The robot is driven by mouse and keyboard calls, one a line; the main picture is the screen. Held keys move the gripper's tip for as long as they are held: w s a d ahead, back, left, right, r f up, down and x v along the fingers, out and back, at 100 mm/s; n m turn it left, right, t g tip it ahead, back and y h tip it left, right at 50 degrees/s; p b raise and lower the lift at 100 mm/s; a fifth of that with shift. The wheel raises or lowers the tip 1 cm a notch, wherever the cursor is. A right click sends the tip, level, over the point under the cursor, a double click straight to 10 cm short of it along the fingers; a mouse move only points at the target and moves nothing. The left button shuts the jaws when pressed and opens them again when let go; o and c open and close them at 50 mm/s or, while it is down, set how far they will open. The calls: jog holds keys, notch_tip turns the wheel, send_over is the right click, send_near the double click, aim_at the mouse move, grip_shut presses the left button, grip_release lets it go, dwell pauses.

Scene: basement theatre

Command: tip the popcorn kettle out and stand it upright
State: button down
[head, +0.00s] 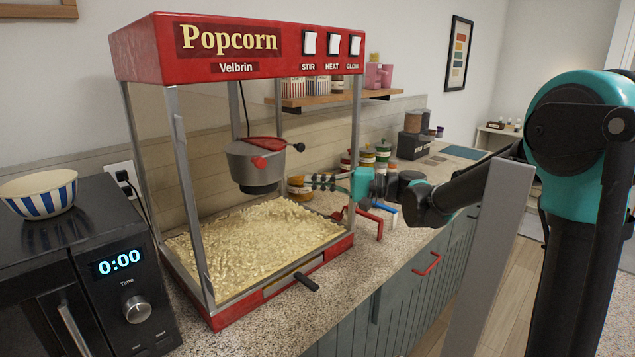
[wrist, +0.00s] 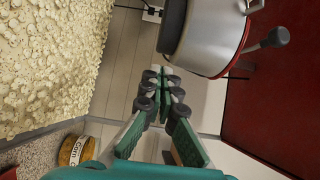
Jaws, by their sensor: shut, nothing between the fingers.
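The popcorn kettle (head: 247,160) is a grey metal pot with a dark base, hanging inside the popcorn machine (head: 205,62). It looks about upright, with a red lid (head: 266,142) on top and a black-knobbed handle (head: 298,147) to its right. In the wrist view, the kettle (wrist: 212,40) is at the upper right with its dark base toward the left. My gripper (head: 312,182) reaches in from the right, beside and slightly below the kettle, apart from it. Its fingers (wrist: 166,80) are shut and empty. The kettle's inside is hidden.
Popcorn (head: 255,240) covers the machine's floor. Metal posts (head: 190,190) frame the cabinet. A microwave (head: 85,270) with a striped bowl (head: 40,192) stands at left. Jars (head: 383,155) and red and blue items (head: 375,215) sit on the counter right of the machine, near my arm.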

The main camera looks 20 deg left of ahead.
jog(key=s+a, duration=0.1)
jog(key=a, duration=0.5)
jog(key=shift+a, duration=0.35)
jog(key=shift+s, duration=0.1)
